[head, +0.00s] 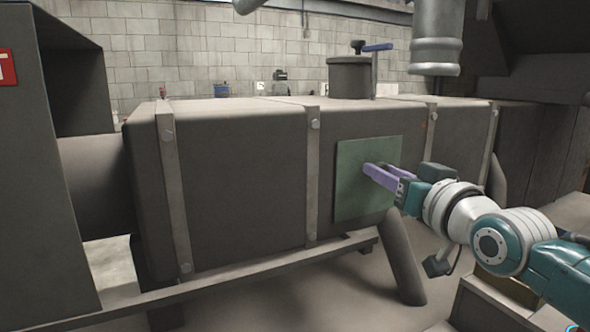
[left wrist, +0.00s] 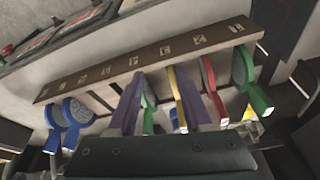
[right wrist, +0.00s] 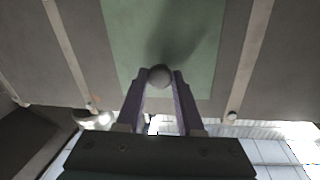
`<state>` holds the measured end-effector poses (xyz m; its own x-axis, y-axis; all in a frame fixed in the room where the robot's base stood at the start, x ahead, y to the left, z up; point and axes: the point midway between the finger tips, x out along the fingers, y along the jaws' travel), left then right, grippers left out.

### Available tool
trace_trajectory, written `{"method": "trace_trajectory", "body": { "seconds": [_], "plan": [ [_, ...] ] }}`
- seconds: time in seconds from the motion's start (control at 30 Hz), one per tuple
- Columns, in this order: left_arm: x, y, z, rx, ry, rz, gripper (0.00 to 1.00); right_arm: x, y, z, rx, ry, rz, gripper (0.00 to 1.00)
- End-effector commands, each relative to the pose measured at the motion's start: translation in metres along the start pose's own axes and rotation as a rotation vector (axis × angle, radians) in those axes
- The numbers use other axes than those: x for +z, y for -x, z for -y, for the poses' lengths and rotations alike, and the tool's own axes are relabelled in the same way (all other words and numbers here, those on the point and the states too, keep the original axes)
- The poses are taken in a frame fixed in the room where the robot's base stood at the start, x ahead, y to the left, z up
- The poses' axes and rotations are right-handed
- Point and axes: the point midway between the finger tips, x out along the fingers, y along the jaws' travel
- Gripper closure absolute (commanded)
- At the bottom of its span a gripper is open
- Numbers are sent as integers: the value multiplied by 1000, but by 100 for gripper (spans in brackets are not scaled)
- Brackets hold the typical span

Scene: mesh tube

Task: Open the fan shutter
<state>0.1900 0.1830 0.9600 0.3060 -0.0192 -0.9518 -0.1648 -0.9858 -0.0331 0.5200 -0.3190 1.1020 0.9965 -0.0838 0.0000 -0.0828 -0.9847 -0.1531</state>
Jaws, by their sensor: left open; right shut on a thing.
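The shutter is a flat green square plate (head: 358,208) on the front side of a long grey duct (head: 240,170), right of the middle in the head view. It looks flush with the duct wall. It also fills the top middle of the right wrist view (right wrist: 125,30). A small round grey knob (right wrist: 160,76) sits on it. My right gripper (head: 368,170) reaches in from the right, its purple fingers shut on the knob, one on each side. My left gripper (left wrist: 155,95) is open and empty, seen only in the left wrist view.
In the left wrist view, several coloured tools (left wrist: 210,90) hang below a brown labelled rail (left wrist: 150,68), behind my left fingers. A round capped port (head: 350,76) and a blue lever (head: 378,47) stand on the duct. A slanted leg (head: 400,258) stands below the plate.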

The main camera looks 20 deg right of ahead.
Motion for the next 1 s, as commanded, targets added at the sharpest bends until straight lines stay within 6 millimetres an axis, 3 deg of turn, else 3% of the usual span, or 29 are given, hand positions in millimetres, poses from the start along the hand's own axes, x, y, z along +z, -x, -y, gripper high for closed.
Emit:
{"method": "trace_trajectory", "body": {
  "seconds": [0.17,1.0],
  "plan": [
    [0,0,0,1,2,-1,50,0,0,0,0,0,0,100],
    [0,0,0,1,1,-1,50,0,0,0,0,0,0,100]
  ]
}}
